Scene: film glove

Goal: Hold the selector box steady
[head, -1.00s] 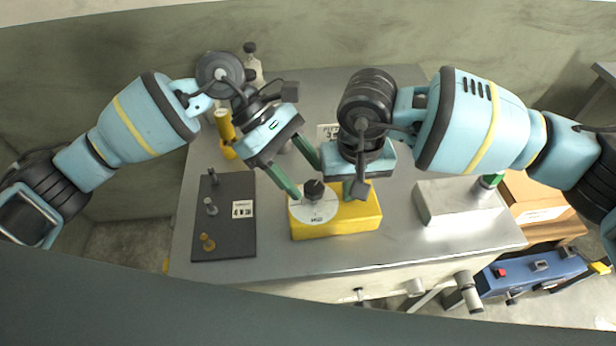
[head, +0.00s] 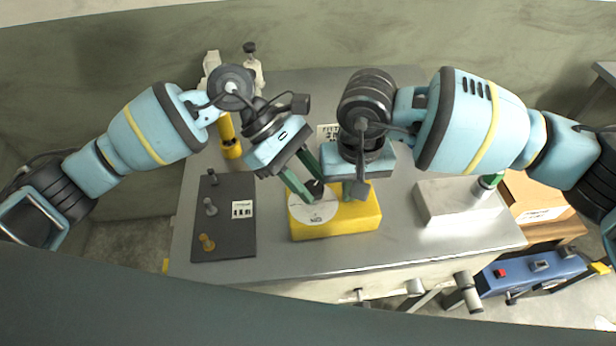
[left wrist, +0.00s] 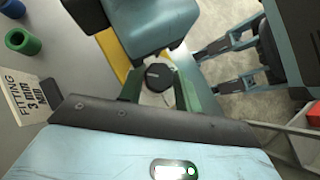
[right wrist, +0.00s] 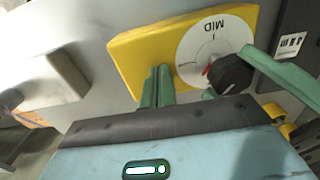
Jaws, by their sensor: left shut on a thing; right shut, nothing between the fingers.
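The selector box is a yellow block (head: 362,216) near the front of the metal table, with a white dial (head: 312,212) and a black knob (right wrist: 231,75). The dial reads MID in the right wrist view, and a small red mark shows beside the knob. My left gripper (head: 314,190) is shut on the knob, which sits between its green fingers in the left wrist view (left wrist: 158,77). My right gripper (right wrist: 157,86) is shut and empty, its fingertips at the yellow top beside the dial. I cannot tell whether they press on it.
A dark board (head: 225,235) with several pegs lies left of the box. A pale metal block (head: 446,203) stands to the right. A yellow cylinder (head: 229,138) and bottles stand at the back left. A blue device (head: 535,273) and a cardboard box (head: 535,195) are beyond the right edge.

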